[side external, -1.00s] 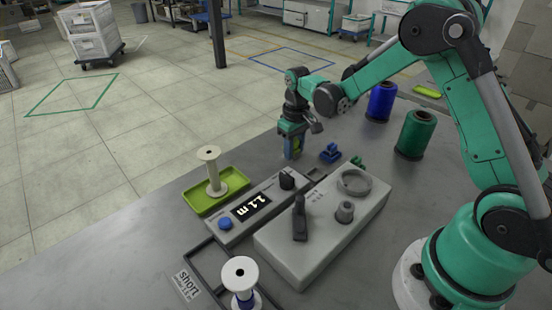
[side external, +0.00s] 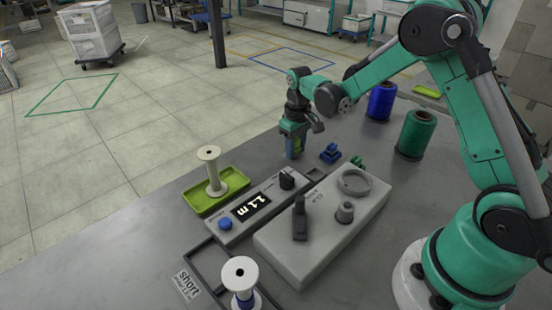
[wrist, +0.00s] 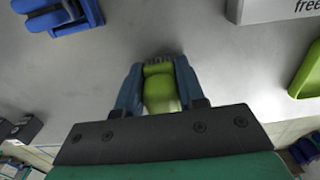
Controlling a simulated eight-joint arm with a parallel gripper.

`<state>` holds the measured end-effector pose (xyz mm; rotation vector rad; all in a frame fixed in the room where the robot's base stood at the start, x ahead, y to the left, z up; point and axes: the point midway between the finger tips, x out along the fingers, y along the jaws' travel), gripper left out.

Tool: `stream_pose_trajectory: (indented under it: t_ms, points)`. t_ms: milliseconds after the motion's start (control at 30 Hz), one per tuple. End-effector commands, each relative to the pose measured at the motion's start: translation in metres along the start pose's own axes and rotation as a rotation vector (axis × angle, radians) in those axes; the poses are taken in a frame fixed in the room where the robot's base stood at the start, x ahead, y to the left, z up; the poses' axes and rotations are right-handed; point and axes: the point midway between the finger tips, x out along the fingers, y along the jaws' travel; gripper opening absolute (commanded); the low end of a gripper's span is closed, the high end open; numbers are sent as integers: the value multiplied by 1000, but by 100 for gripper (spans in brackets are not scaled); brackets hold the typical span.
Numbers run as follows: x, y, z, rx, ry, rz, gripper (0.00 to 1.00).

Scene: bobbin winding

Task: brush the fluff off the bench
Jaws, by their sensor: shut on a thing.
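My gripper (side external: 293,152) is low over the far part of the grey bench (side external: 150,230), pointing down. It is shut on a yellow-green brush-like piece (wrist: 160,92), which sits between the blue fingers in the wrist view. I cannot make out any fluff on the bench in either view.
Blue clip (side external: 330,153) and green clip (side external: 357,162) lie right of my gripper. The winder (side external: 310,240), counter box (side external: 240,222) and green tray (side external: 232,196) with an empty bobbin (side external: 211,170) stand nearer. Blue (side external: 381,102) and green (side external: 415,135) spools stand right.

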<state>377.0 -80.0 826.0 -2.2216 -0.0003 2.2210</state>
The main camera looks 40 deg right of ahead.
Motion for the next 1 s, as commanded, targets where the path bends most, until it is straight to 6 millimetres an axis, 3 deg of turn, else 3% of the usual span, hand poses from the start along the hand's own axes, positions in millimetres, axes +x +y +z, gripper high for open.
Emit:
stream_pose_trajectory:
  t_ms: [300, 367, 467, 1000]
  points:
    - [-1, 30, 0, 3, 0, 1, 0]
    - [-5, 28, 0, 0, 0, 1, 0]
    - [-28, 28, 1, 0, 0, 1, 0]
    - [-74, 27, 1, 0, 0, 0, 0]
